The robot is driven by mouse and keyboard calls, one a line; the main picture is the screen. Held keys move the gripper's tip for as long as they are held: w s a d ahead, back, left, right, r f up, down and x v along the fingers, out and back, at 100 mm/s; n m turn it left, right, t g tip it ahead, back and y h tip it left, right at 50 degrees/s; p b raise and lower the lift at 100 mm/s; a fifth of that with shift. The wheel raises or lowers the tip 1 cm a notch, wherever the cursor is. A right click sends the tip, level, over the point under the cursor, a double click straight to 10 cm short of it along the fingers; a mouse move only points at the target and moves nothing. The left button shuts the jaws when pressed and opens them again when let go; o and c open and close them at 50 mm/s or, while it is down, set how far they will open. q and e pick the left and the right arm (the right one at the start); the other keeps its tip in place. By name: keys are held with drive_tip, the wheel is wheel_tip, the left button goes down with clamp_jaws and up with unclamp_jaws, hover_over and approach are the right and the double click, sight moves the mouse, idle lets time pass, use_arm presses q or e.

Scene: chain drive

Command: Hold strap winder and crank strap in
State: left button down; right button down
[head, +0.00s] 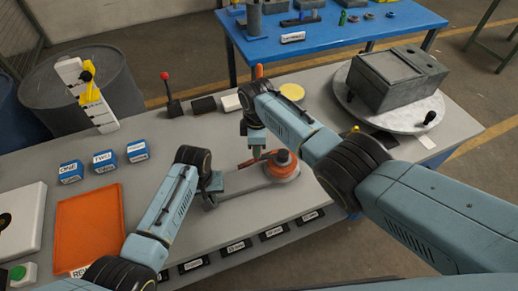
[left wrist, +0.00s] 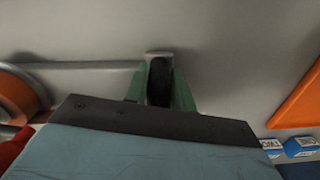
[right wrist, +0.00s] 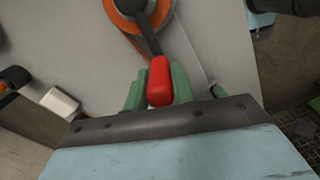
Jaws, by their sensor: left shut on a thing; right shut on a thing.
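The strap winder has an orange drum (head: 284,168) on a long grey base plate on the bench. The drum shows at the left edge of the left wrist view (left wrist: 18,92) and at the top of the right wrist view (right wrist: 122,18). My left gripper (head: 212,190) is shut on the dark upright grip (left wrist: 160,80) at the plate's left end. My right gripper (head: 256,150) is shut on the red crank knob (right wrist: 160,80), with green fingers on both sides. The dark crank arm (right wrist: 147,38) runs from the knob to the drum's hub. The strap is not clearly seen.
An orange tray (head: 88,230) and several blue boxes (head: 103,158) are on the bench's left. A red-knobbed lever (head: 170,95) stands behind. A grey block (head: 395,75) sits on a round turntable (head: 350,105) at right. Labelled black blocks line the front edge.

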drive_tip(key=shift+w+d+r+m, duration=0.1)
drive_tip(key=shift+w+m, duration=0.85)
drive_tip(key=shift+m, duration=0.05)
drive_tip(key=shift+s, duration=0.1)
drive_tip(key=c, duration=1.2)
unclamp_jaws()
drive_tip(key=shift+o, duration=0.2)
wheel_tip(320, 180, up, 12)
